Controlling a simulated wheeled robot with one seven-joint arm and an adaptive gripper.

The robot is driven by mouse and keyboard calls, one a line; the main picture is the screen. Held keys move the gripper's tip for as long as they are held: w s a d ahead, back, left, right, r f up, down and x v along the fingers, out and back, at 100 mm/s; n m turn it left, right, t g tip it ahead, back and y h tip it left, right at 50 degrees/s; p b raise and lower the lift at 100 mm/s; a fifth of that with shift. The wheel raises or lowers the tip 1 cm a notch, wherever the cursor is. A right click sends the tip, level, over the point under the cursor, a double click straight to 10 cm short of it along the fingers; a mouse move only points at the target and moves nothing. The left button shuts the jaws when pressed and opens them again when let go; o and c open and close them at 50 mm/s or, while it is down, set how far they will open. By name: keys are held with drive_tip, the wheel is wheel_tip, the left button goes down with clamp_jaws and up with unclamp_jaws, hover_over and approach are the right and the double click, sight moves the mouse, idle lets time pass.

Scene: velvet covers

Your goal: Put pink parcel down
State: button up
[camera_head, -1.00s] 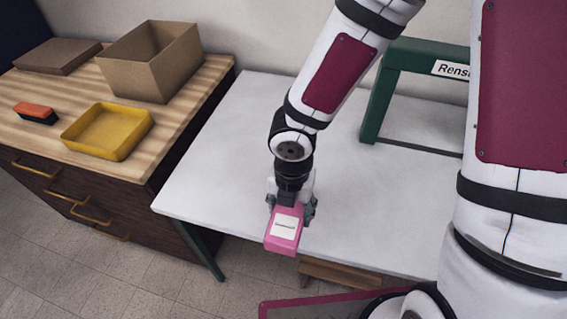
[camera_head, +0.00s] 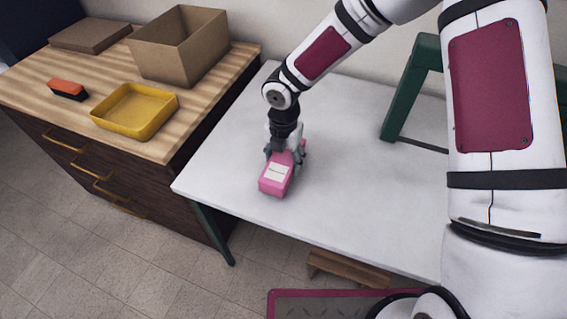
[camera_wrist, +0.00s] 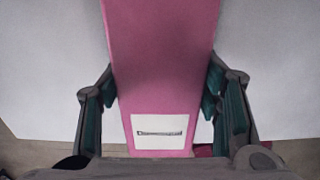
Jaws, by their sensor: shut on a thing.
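The pink parcel (camera_head: 275,186) has a white label and is held in my gripper (camera_head: 284,157) over the left part of the white table (camera_head: 370,200). In the wrist view the parcel (camera_wrist: 165,70) lies between the two teal-padded fingers of my gripper (camera_wrist: 163,110), its label towards the bottom. The fingers are shut on its sides. Whether the parcel's underside touches the tabletop or is slightly above it, I cannot tell.
A wooden-topped drawer cabinet (camera_head: 190,120) stands at the left, bearing a yellow tray (camera_head: 135,125), an open cardboard box (camera_head: 165,62), a flat brown box (camera_head: 90,36) and an orange-and-black brush (camera_head: 67,88). A green frame (camera_head: 405,90) stands at the back right. The tabletop around the parcel is clear.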

sight(284, 158)
drive_tip(key=shift+f, duration=0.8)
drive_tip(key=o, duration=1.5)
drive_tip(key=shift+f, duration=0.15)
wheel_tip(284, 158, up, 12)
drive_tip(key=shift+r, duration=0.15)
drive_tip(key=shift+r, duration=0.1)
